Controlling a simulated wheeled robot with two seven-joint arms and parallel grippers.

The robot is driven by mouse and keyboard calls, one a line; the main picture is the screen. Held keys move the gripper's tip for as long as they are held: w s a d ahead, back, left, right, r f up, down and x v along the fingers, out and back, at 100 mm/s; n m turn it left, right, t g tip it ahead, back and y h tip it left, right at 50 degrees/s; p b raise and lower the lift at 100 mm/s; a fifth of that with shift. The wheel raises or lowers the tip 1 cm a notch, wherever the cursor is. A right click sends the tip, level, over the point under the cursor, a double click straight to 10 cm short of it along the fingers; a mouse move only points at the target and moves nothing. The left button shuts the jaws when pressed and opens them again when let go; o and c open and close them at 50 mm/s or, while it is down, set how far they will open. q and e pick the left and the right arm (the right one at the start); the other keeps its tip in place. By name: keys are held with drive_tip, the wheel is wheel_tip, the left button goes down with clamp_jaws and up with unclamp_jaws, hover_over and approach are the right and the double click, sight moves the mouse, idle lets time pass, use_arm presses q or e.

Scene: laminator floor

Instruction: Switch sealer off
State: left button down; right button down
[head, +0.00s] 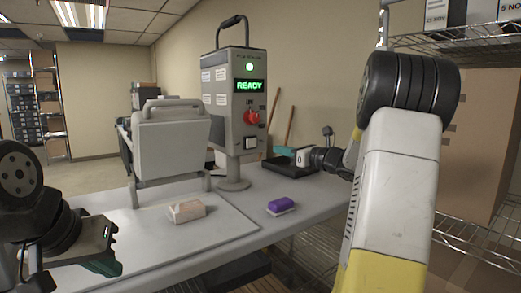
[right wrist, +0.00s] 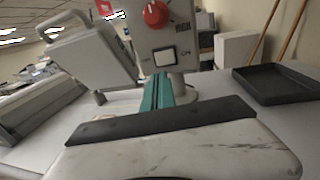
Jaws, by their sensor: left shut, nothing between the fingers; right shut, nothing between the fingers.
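The sealer's grey control box (head: 235,95) stands on a post on the table. It has a lit green lamp, a green READY display (head: 250,85), a red knob (head: 251,118) and a pale square switch (head: 250,143) below. In the right wrist view the red knob (right wrist: 156,13) is at the top, with the pale switch (right wrist: 164,56) under it. My right gripper (head: 278,151) is shut and empty, right of the box. Its teal fingers (right wrist: 158,80) point toward the box just below the switch; contact cannot be told. My left gripper (head: 108,264) is shut and empty at lower left.
A grey machine with a raised lid (head: 170,140) stands left of the box. A pale block (head: 186,210) and a purple sponge-like block (head: 281,205) lie in front. A black tray (right wrist: 280,84) lies right of the post. Wire shelving (head: 470,40) stands at the right.

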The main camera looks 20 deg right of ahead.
sight(249, 143)
drive_tip(key=x, duration=1.2)
drive_tip(key=shift+w+a+r, duration=0.1)
drive_tip(key=shift+w+a, duration=0.05)
drive_tip(key=shift+a, duration=0.1)
